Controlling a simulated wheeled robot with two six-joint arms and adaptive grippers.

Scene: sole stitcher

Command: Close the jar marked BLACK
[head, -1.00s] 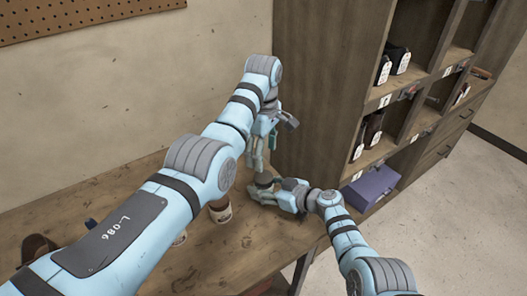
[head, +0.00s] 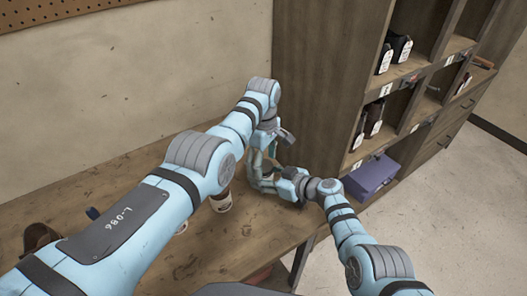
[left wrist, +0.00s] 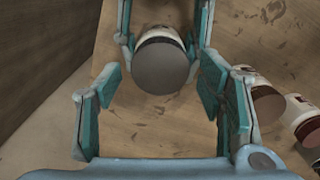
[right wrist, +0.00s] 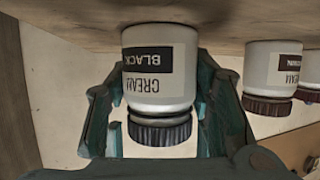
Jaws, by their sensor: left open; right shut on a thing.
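The jar marked BLACK (right wrist: 160,75) is white with a black label and stands on the bench; the right wrist view shows it upside down. A dark ridged lid (right wrist: 160,131) sits on its mouth; I cannot tell how tight it is. My right gripper (right wrist: 158,110) is shut on this jar from the side. In the left wrist view the lid's round grey top (left wrist: 163,68) shows between the right gripper's teal fingers. My left gripper (left wrist: 160,90) is open above the lid, with its fingers on either side. In the head view the grippers hide most of the jar.
Another white jar with a brown label (right wrist: 275,62) and dark lid stands beside the held one. It also shows in the head view (head: 221,202). More jars stand beyond it. A tall wooden shelf unit (head: 325,80) rises close behind the grippers. The front of the bench (head: 225,245) is clear.

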